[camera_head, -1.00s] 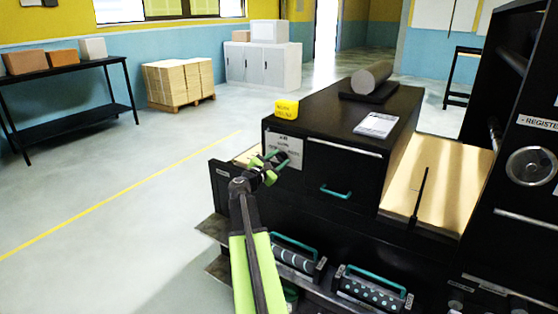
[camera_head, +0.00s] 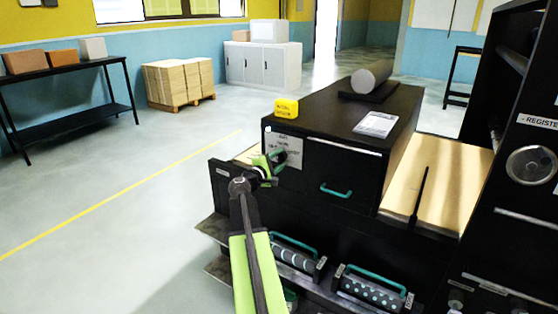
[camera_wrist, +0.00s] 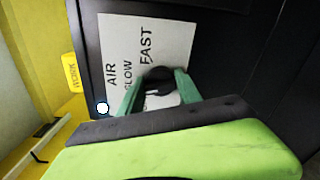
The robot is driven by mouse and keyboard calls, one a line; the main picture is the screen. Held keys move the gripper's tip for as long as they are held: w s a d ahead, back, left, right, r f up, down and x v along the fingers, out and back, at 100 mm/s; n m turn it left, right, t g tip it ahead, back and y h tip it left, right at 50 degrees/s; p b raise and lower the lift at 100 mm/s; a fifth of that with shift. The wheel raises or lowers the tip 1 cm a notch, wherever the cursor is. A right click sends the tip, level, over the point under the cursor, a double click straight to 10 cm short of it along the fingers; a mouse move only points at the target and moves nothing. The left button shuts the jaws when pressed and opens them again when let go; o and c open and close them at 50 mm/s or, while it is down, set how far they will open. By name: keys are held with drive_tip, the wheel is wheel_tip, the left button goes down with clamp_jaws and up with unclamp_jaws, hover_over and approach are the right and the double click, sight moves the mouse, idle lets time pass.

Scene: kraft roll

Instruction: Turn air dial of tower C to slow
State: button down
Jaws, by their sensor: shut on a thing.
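The black air dial (camera_wrist: 158,80) sits on a white label plate (camera_wrist: 122,45) with the words AIR, SLOW and FAST, turned sideways in the wrist view. My gripper (camera_wrist: 158,84) is shut on the dial, one green finger on each side of it. The fingers and palm hide part of the dial and plate, and I cannot tell where its pointer stands. In the head view my gripper (camera_head: 272,166) is at the plate (camera_head: 292,149) on the black machine's left front face.
A yellow block marked WORK (camera_head: 286,108) stands on the machine's top corner. A teal handle (camera_head: 336,190) is on the drawer front right of the dial. Rollers with teal handles (camera_head: 296,254) sit below. The floor at left (camera_head: 110,200) is clear.

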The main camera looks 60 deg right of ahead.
drive_tip(key=shift+f+m, duration=0.1)
drive_tip(key=shift+m, duration=1.8)
drive_tip(key=shift+s, duration=0.1)
drive_tip(key=c, duration=0.8)
unclamp_jaws()
drive_tip(key=a, duration=1.7)
drive_tip(key=shift+a, duration=0.25)
